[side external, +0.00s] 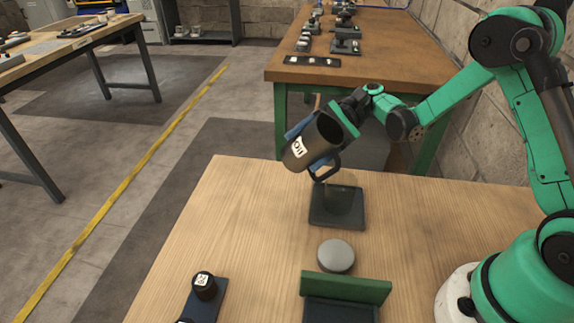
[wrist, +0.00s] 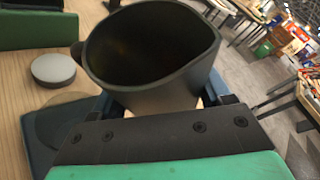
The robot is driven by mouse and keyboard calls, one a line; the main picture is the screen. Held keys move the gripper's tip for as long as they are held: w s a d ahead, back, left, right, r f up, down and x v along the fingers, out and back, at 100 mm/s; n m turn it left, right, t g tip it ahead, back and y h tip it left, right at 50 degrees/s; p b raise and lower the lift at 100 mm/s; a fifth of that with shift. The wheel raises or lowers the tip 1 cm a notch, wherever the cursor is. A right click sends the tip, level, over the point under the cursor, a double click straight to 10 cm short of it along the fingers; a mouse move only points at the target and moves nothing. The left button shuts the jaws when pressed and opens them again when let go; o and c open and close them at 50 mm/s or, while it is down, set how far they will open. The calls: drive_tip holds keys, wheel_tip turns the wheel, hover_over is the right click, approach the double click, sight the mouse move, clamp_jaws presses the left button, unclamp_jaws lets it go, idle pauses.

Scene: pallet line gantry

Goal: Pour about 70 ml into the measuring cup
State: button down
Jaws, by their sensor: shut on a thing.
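A dark grey jug (side external: 325,135) with a white label reading like "OIL" is in the air, tilted over. My gripper (side external: 308,148) is shut on it, its blue fingers at the jug's sides. In the wrist view the jug (wrist: 150,50) shows its wide mouth and a dark inside; I cannot make out a liquid level. Below it, a faint see-through measuring cup (side external: 343,198) appears to stand on a dark square mat (side external: 325,218). It also shows dimly in the wrist view (wrist: 62,115). No stream of liquid is visible.
A grey round disc (side external: 336,255) lies in front of the mat. A green block (side external: 345,289) on a dark base stands nearer the front edge. A small black labelled jar (side external: 204,286) sits on a dark strip at front left.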

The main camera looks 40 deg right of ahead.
drive_tip(key=shift+s+d+r+n+t+y, duration=0.15)
drive_tip(key=shift+r+n+t+y, duration=0.15)
drive_tip(key=shift+r+n, duration=0.45)
idle(0.3)
drive_tip(key=shift+f+n+y, duration=0.4)
drive_tip(key=shift+f+n, duration=0.35)
idle(0.8)
drive_tip(key=shift+r+n+y, duration=0.3)
drive_tip(key=shift+n, duration=0.2)
idle(0.4)
drive_tip(key=shift+r, duration=0.1)
drive_tip(key=shift+w+a+n, duration=0.2)
drive_tip(key=shift+w+n, duration=0.2)
drive_tip(key=shift+f+n+y, duration=0.25)
drive_tip(key=shift+n+y, duration=0.05)
drive_tip(key=shift+n, duration=0.1)
idle(0.4)
drive_tip(key=shift+w+r+m, duration=0.1)
drive_tip(key=shift+r+m, duration=0.25)
drive_tip(key=shift+m, duration=0.25)
drive_tip(key=shift+f+m+h, duration=0.5)
drive_tip(key=shift+m+h, duration=0.1)
drive_tip(key=shift+m, duration=0.1)
